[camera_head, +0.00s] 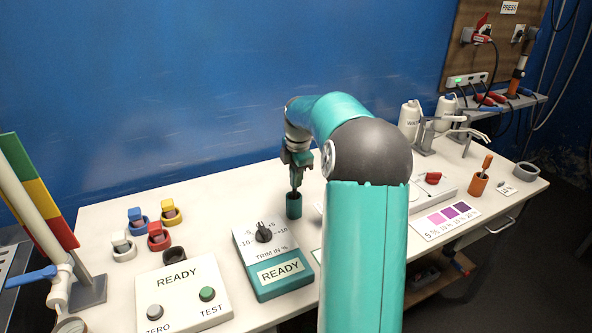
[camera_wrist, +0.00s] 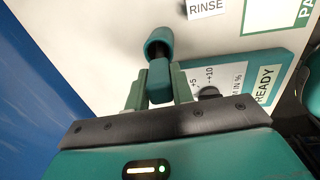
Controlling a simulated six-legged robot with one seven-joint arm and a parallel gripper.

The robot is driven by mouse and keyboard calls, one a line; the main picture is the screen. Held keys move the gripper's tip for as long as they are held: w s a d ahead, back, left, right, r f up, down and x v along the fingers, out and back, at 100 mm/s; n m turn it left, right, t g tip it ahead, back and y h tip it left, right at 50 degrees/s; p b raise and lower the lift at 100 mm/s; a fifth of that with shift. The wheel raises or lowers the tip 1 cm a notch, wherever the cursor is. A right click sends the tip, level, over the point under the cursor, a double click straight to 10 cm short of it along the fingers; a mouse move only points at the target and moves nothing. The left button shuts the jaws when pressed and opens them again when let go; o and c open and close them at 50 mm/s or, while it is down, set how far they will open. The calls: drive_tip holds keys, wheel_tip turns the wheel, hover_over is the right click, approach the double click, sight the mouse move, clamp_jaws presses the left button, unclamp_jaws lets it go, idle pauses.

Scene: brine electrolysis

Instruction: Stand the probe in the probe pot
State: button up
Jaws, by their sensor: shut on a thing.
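My gripper (camera_head: 297,163) points down over the worktop and is shut on the probe, whose teal grip (camera_wrist: 160,82) sits between the fingers in the wrist view. The probe's dark lower part shows below the fingers in the head view (camera_head: 296,184). It is about upright and meets the mouth of a dark teal pot, which I take for the probe pot (camera_head: 294,207). The pot also shows in the wrist view (camera_wrist: 159,36), just beyond the grip. The tip is hidden, so I cannot tell how deep it is or whether it touches the bottom.
A teal trim box (camera_head: 283,284) with a black knob stands close in front of the pot. A READY panel (camera_head: 184,291) and several coloured plugs (camera_head: 158,237) are to the left. An orange pot (camera_head: 478,184) holds a stick at the right. The blue wall rises behind.

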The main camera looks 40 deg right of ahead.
drive_tip(key=shift+f, duration=0.25)
drive_tip(key=o, duration=1.1)
drive_tip(key=shift+c, duration=0.2)
wheel_tip(320, 180, up, 14)
drive_tip(key=s, duration=0.1)
drive_tip(key=shift+s+a, duration=0.2)
drive_tip(key=shift+s, duration=0.1)
drive_tip(key=shift+f, duration=0.15)
